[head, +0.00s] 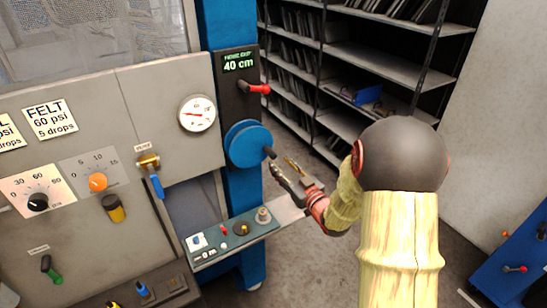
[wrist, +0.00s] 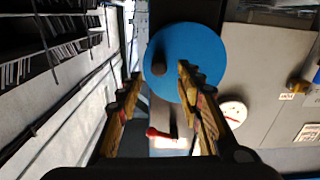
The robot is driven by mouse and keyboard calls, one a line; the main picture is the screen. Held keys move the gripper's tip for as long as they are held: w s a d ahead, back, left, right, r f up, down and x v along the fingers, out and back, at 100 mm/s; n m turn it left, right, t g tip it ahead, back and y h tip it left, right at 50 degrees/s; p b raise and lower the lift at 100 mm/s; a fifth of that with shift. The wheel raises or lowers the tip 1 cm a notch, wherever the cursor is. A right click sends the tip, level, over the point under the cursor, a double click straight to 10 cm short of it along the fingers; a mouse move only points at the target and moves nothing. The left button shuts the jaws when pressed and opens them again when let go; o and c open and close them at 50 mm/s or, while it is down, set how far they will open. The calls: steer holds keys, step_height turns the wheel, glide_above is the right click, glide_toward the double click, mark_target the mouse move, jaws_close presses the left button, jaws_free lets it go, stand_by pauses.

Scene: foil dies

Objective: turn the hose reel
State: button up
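The round blue wheel (head: 246,146), the only reel-like thing I see, is mounted on the blue column below a display reading 40 cm. Its dark handle knob (head: 270,153) sticks out from the right part of its face. My gripper (head: 280,163) is open, just in front and to the right of the knob. In the wrist view the blue wheel (wrist: 200,60) fills the upper middle, and the dark knob (wrist: 158,67) appears between the fingertips of my gripper (wrist: 157,78). The fingers look apart from the knob; exact depth is unclear. No hose is visible.
A red-handled lever (head: 258,89) is above the wheel, and a pressure gauge (head: 197,113) is to its left. A small control panel (head: 236,238) juts out below. Dark shelves (head: 375,60) stand behind. The floor between the shelves and machine is clear.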

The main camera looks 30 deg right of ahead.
mark_target(274, 157)
steer(key=w, duration=0.6)
steer(key=shift+f+p, duration=0.1)
steer(key=shift+p, duration=0.25)
steer(key=shift+c, duration=1.2)
jaws_close()
